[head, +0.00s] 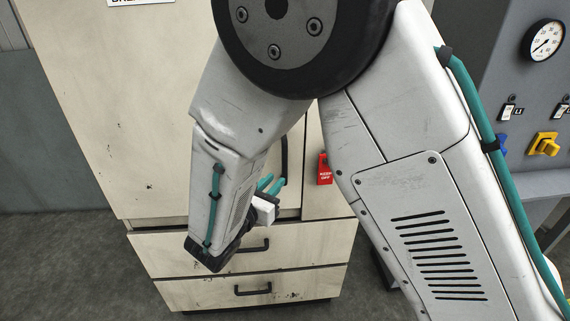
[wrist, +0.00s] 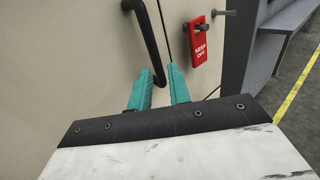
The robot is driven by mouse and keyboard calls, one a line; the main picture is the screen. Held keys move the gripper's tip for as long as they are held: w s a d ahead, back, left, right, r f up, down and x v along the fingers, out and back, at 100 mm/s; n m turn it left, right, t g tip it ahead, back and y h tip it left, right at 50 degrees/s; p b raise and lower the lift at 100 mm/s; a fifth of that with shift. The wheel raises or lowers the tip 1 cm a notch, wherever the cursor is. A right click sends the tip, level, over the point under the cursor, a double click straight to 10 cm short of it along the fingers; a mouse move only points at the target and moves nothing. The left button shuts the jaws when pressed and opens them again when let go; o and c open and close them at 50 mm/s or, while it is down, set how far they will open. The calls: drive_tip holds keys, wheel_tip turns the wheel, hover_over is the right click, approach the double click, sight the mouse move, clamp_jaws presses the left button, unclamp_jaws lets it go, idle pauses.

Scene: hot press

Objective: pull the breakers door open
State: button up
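The pale cabinet door (head: 110,110) fills the left of the head view, with a partly cut-off label (head: 141,2) at its top. Its dark vertical bar handle (wrist: 147,38) shows in the wrist view; in the head view only a sliver (head: 284,160) shows beside my arm. The door looks shut. My gripper (wrist: 161,72) has its two teal fingers apart, pointing at the door by the handle's lower end. That end appears between the fingertips in the wrist view; I cannot tell whether they touch it. The gripper also shows in the head view (head: 272,185).
A red "KEEP OFF" tag (wrist: 198,50) hangs on a peg right of the handle, close to my right finger. Drawers with dark handles (head: 253,289) lie below the door. A grey panel with a gauge (head: 544,40) and a yellow knob (head: 544,144) stands at right.

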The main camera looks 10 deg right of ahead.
sight(283, 165)
drive_tip(key=shift+n+t, duration=0.3)
drive_tip(key=shift+n, duration=0.1)
drive_tip(key=x, duration=0.8)
drive_tip(key=shift+w+a+r, duration=0.15)
drive_tip(key=shift+a+r, duration=0.15)
drive_tip(key=shift+r, duration=0.05)
clamp_jaws()
